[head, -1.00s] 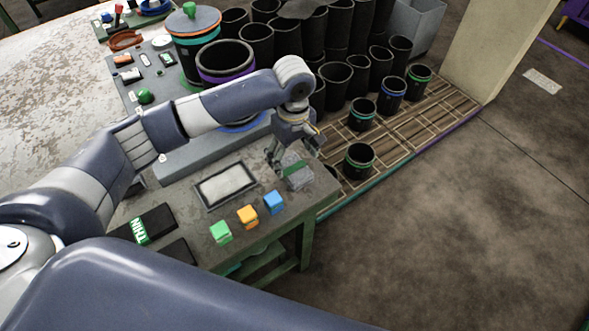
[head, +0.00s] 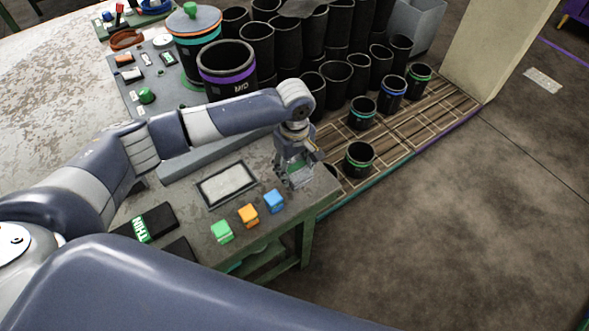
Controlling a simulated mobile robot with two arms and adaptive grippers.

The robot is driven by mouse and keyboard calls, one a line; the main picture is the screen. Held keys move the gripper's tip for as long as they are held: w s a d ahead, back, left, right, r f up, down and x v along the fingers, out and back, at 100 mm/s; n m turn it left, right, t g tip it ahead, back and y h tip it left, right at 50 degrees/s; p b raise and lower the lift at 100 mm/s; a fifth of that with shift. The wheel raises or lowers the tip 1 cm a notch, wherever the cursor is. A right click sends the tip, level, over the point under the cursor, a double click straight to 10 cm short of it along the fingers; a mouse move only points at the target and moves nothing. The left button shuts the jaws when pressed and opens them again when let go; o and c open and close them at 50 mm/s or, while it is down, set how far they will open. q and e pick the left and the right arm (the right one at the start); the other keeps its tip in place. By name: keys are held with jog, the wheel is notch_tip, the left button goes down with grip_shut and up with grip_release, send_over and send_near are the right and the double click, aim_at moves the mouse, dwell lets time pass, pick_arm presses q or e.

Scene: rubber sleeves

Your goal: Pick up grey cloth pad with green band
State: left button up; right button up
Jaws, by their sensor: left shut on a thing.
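The grey cloth pad with a green band (head: 298,176) is at the right end of the grey work table (head: 195,218). My left gripper (head: 296,180) is above it, pointing down, with its fingers around the pad. The fingers are shut on the pad and hide much of it, though a bit of the green band shows between them. I cannot tell whether the pad still touches the table. My right gripper is not in view.
Green (head: 222,232), orange (head: 248,215) and blue (head: 274,201) blocks stand along the table's front edge. A framed light panel (head: 227,185) lies left of the gripper. Several black sleeves (head: 359,160) stand on slatted pallets behind and right.

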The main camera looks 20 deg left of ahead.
aim_at(294, 168)
pick_arm(q)
notch_tip(294, 168, up, 10)
jog(key=shift+b, duration=0.35)
